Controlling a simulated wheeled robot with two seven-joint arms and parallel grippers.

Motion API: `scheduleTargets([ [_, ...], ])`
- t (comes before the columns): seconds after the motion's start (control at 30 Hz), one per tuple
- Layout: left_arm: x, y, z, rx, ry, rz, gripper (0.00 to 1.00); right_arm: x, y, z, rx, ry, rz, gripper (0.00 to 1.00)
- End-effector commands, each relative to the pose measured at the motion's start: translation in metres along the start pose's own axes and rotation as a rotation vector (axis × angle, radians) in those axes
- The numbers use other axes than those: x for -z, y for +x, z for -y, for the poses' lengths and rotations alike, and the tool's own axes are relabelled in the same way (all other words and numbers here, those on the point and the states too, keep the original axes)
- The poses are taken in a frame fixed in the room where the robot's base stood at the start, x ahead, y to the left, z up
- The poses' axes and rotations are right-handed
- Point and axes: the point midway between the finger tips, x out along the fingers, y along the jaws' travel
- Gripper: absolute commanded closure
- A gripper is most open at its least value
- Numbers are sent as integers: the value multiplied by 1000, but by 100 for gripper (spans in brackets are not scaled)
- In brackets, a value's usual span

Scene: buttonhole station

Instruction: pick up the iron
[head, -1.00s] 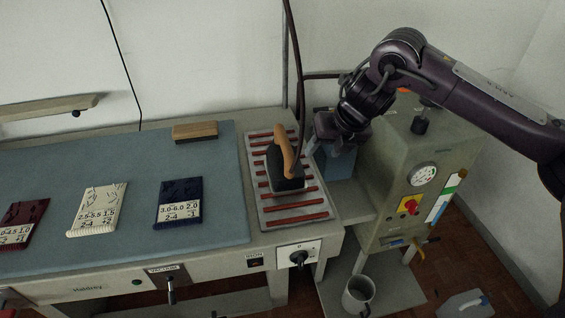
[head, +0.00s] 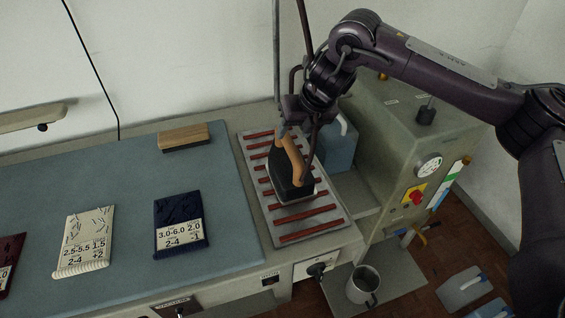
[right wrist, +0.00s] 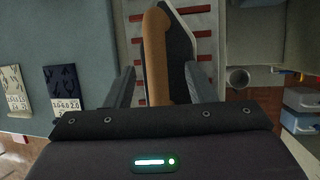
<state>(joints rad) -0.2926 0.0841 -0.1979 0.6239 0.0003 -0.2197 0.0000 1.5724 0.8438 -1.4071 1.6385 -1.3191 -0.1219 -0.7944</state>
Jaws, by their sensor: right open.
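The iron (head: 288,178) has a dark body and a tan handle. It rests on the metal iron stand (head: 335,222) with red strips, at the right end of the work table. My right gripper (head: 294,128) is over the rear of the iron, at the handle's far end. In the right wrist view the tan handle (right wrist: 156,55) lies between the two fingers of the gripper (right wrist: 160,85). The fingers are apart, with a gap on each side of the handle. My left gripper is in neither view.
A blue-grey mat (head: 130,220) bears labelled cloth packs, a navy one (head: 180,222) and a cream one (head: 84,240), and a wooden block (head: 183,136). A boiler cabinet (head: 395,150) with a gauge stands right of the iron stand. A cable hangs above the iron.

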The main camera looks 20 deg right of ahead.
Motion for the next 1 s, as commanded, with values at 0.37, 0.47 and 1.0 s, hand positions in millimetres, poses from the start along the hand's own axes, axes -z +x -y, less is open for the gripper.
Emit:
scheduleTargets([
  [0.37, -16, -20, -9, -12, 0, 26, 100, 2, 49, -6, 1, 0, -2, 50],
  [0.47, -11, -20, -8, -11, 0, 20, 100, 2, 55, -6, 1, 0, 0, 50],
  [1.0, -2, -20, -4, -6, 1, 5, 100, 2, 56, -6, 0, 0, 1, 94],
])
